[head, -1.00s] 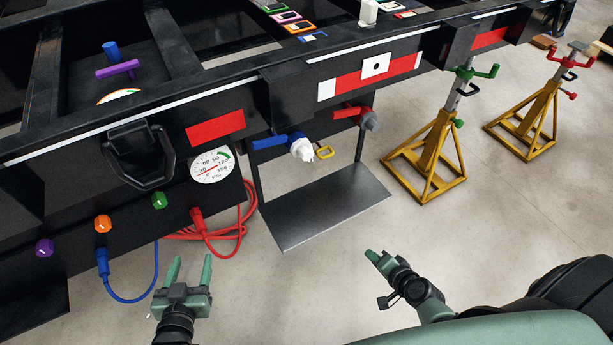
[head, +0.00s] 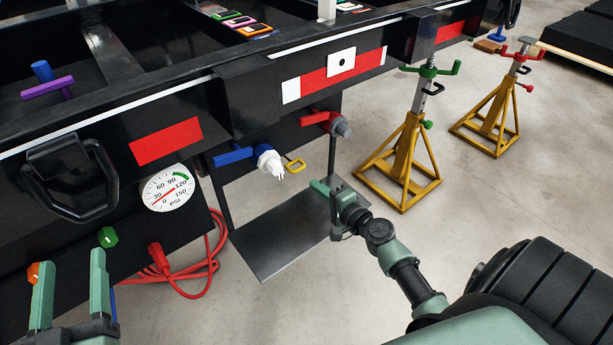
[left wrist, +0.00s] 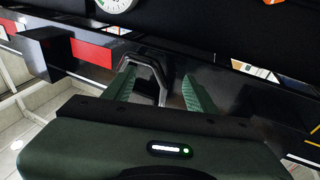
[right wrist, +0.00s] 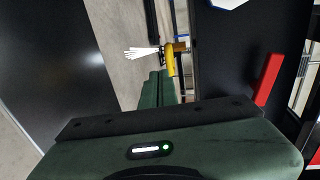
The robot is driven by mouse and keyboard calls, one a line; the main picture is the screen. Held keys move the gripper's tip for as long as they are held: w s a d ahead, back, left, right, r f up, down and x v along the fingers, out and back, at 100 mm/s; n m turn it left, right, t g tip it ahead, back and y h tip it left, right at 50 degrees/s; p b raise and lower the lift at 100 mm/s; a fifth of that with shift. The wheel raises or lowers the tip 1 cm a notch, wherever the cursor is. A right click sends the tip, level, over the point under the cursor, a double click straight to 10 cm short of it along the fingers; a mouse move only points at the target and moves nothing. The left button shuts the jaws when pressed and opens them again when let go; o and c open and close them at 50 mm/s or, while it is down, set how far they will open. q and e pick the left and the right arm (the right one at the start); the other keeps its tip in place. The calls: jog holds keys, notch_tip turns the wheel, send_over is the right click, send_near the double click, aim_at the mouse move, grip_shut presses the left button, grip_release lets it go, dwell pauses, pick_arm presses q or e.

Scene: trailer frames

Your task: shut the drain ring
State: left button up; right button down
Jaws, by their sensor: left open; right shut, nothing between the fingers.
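The yellow drain ring (head: 295,166) hangs under the black trailer frame, beside a white fitting (head: 266,160) with white streaks beside it. In the right wrist view the yellow ring (right wrist: 171,60) is seen nearly edge-on, just beyond my fingertips, with the white streaks (right wrist: 140,52) to its left. My right gripper (head: 320,187) is shut and empty, a little below and to the right of the ring in the head view; a gap shows between them. My left gripper (head: 70,270) is open and empty at the lower left, in front of the trailer side.
A blue handle (head: 235,155) and a red handle (head: 315,118) flank the ring. A dark metal plate (head: 285,240) lies below it. A pressure gauge (head: 168,188), a green knob (head: 108,237) and a red hose (head: 180,272) are to the left. Yellow stands (head: 400,170) are to the right.

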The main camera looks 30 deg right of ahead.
send_near(291, 162)
notch_tip(291, 162, down, 2)
jog(key=w, duration=0.2)
pick_arm(q)
jog(key=shift+a+f+g+p, duration=0.15)
jog(key=shift+f+g+p, duration=0.15)
jog(key=shift+f+g, duration=0.75)
pick_arm(e)
jog(key=shift+w+d, duration=0.2)
jog(key=shift+w, duration=0.2)
pick_arm(q)
jog(key=shift+f+t, duration=0.2)
jog(key=shift+t, duration=0.05)
jog(key=shift+r+t, duration=0.5)
jog(key=shift+r, duration=0.35)
pick_arm(e)
jog(key=shift+w+a, duration=0.1)
jog(key=shift+w, duration=0.6)
jog(key=shift+s, duration=0.1)
